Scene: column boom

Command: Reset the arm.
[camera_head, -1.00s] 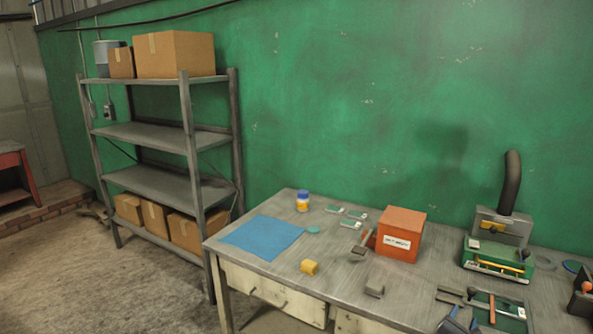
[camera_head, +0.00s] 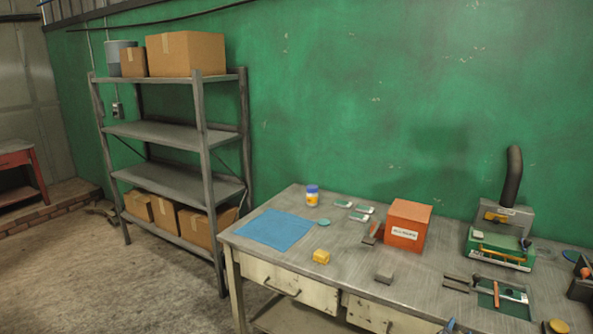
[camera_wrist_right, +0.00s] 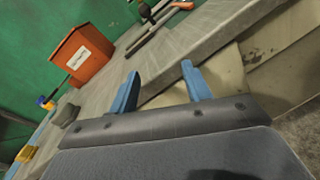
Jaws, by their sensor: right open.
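My right gripper (camera_head: 449,326) barely shows at the bottom edge of the head view, as a blue fingertip in front of the workbench (camera_head: 350,235). In the right wrist view its two blue fingers (camera_wrist_right: 159,76) stand apart with nothing between them. The gripper appears beside the bench's front edge, apart from the objects on top. The rest of my right arm is hidden below the head view. My left arm and gripper are not in view.
On the bench are a blue cloth (camera_head: 275,229), a yellow block (camera_head: 321,257), a jar (camera_head: 312,196), an orange box (camera_head: 408,226), a grey block (camera_head: 385,276) and a green machine (camera_head: 500,244). A metal shelf (camera_head: 175,183) with cardboard boxes stands left. The floor in front is clear.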

